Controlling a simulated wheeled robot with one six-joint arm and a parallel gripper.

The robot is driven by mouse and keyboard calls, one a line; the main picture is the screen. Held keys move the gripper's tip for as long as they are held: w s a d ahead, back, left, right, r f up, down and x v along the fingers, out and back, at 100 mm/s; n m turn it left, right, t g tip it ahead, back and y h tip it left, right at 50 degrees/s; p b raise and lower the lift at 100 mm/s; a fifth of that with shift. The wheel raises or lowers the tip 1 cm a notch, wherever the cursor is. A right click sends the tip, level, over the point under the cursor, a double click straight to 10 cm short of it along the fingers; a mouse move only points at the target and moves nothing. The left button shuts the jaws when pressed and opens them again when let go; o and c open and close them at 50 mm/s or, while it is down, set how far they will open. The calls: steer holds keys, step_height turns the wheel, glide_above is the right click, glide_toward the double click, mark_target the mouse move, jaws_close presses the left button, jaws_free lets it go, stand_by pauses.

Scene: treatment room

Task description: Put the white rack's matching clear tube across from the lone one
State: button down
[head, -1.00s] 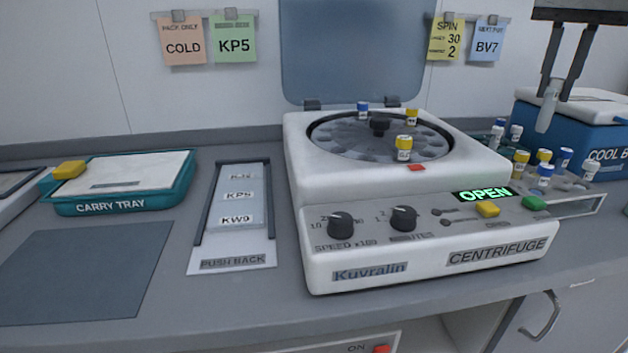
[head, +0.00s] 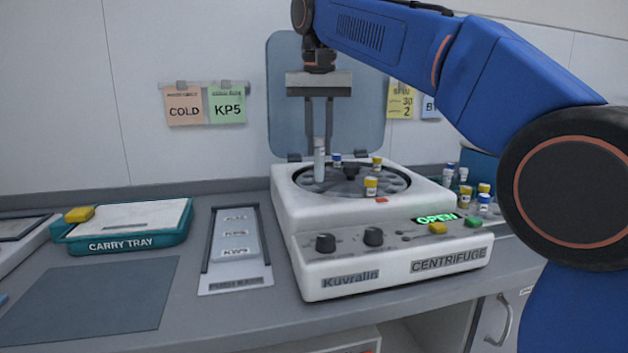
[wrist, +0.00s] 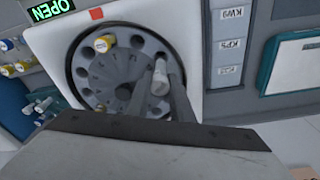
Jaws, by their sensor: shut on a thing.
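My gripper (head: 319,118) points down over the left part of the centrifuge rotor (head: 345,190), shut on a pale clear tube (head: 319,164). The tube is upright. Its lower end is at the rotor's left side; I cannot tell whether it is in a hole. The wrist view shows the held tube (wrist: 159,80) between the fingers near the rotor's edge. The tubes of the rack (head: 463,189) stand at the right, partly hidden.
The centrifuge (head: 390,262) has its lid (head: 283,110) raised and its display reads OPEN. A push-back card holder (head: 236,283) and a teal carry tray (head: 125,243) lie to the left. My arm covers the right side of the head view.

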mark_target(319, 182)
step_height(319, 182, down, 4)
steer(key=shift+a+r, duration=0.1)
steer(key=shift+f, duration=2.05)
steer(key=shift+f, duration=0.15)
steer(key=c, duration=1.6)
jaws_free()
steer(key=shift+o, duration=0.2)
steer(key=r, duration=0.4)
steer(key=s+r, duration=0.1)
steer(key=r, duration=0.7)
steer(key=shift+s+r, duration=0.15)
steer(key=shift+s, duration=0.1)
steer(key=shift+d, duration=0.2)
